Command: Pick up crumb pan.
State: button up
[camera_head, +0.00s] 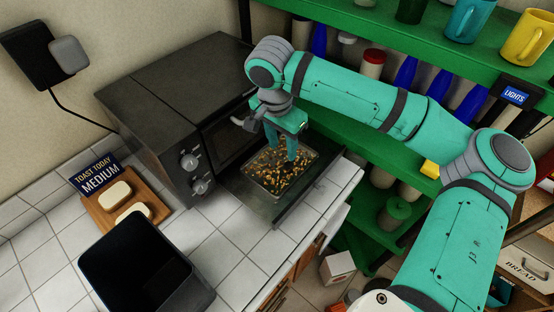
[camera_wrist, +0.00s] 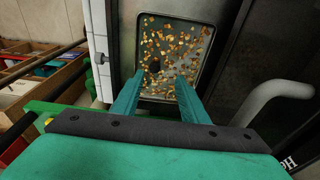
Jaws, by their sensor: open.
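The crumb pan (camera_head: 297,179) is a shallow metal tray scattered with golden-brown crumbs. It lies on the dark lowered door (camera_head: 262,208) in front of the black toaster oven (camera_head: 175,100). In the wrist view the pan (camera_wrist: 196,72) shows at upper centre, with crumbs over most of its floor. My gripper (camera_head: 288,156) points down over the pan, with its teal fingers apart. In the wrist view the open fingertips (camera_wrist: 160,77) appear over the pan with nothing between them. Whether they touch the pan or the crumbs I cannot tell. The fingers hide part of its near side.
A grey door handle (camera_wrist: 275,96) curves up close to the right of my gripper. Green shelves (camera_head: 340,40) with bottles and mugs stand behind my arm. A wooden board (camera_head: 125,208) with bread and a black box (camera_head: 140,265) occupy the white tiled counter (camera_head: 232,245).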

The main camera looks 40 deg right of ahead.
aim_at(288, 164)
jog(key=shift+s+d+f, duration=0.1)
jog(key=shift+s+f, duration=0.1)
jog(key=shift+f, duration=0.5)
jog(key=shift+s+d+f, duration=0.1)
jog(key=shift+s+f, duration=0.05)
jog(key=shift+f, duration=0.55)
jog(key=shift+s+d+f, duration=0.1)
jog(key=shift+d+f, duration=0.1)
jog(key=shift+f, duration=0.5)
jog(key=shift+d+f, duration=0.15)
jog(key=shift+f, duration=0.6)
jog(key=shift+s+d+f, duration=0.1)
jog(key=shift+d+f, duration=0.1)
jog(key=shift+f, duration=0.5)
jog(key=shift+w, duration=0.1)
grip_shut()
